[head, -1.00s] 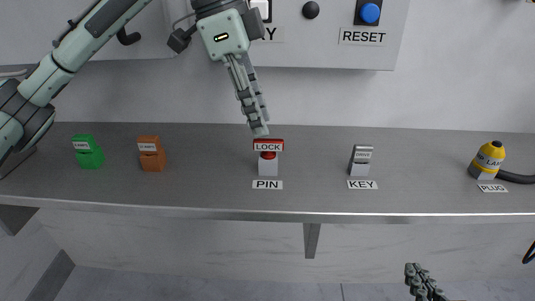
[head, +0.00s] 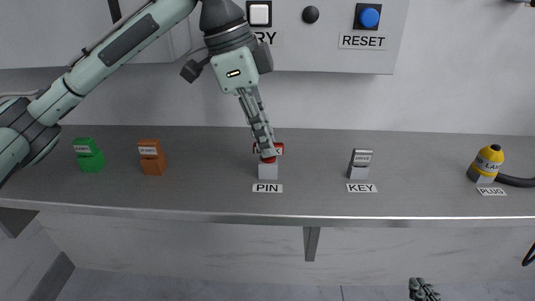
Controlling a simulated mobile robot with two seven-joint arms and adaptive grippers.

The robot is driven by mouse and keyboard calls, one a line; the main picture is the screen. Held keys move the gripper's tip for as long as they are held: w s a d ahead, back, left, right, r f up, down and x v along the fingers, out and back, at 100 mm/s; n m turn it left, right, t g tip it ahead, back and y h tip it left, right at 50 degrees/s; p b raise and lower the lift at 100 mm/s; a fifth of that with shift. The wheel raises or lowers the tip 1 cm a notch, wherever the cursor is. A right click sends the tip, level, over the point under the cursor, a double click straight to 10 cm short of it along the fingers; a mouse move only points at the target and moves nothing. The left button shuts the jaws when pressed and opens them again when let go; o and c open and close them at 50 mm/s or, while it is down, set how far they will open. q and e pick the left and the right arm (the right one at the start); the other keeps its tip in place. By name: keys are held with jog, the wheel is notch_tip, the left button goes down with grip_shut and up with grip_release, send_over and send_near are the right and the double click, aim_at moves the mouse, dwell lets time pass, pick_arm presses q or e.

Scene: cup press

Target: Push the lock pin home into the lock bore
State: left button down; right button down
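The lock pin (head: 269,161) has a red top and stands in a pale grey block (head: 268,172) on the shelf, behind the label PIN. My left gripper (head: 267,155) is at the red top and covers part of its lettering. Its fingers look close together, but whether they hold the pin cannot be told. The lock bore cannot be made out in this view. My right gripper (head: 423,288) shows only at the bottom edge, below the shelf and well away from the pin.
The grey shelf (head: 215,180) also bears a green block (head: 89,155), an orange block (head: 152,157), a grey key piece (head: 359,163) and a yellow plug (head: 488,160) with a black cable. A wall panel (head: 330,55) with a blue RESET button (head: 369,18) is behind. Shelf room is free between the pieces.

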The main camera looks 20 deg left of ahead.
pick_arm(q)
jog(key=shift+r+p, duration=0.65)
jog(key=shift+p, duration=0.6)
dwell(0.9)
jog(key=shift+r+p, duration=1.9)
jog(key=shift+p, duration=1)
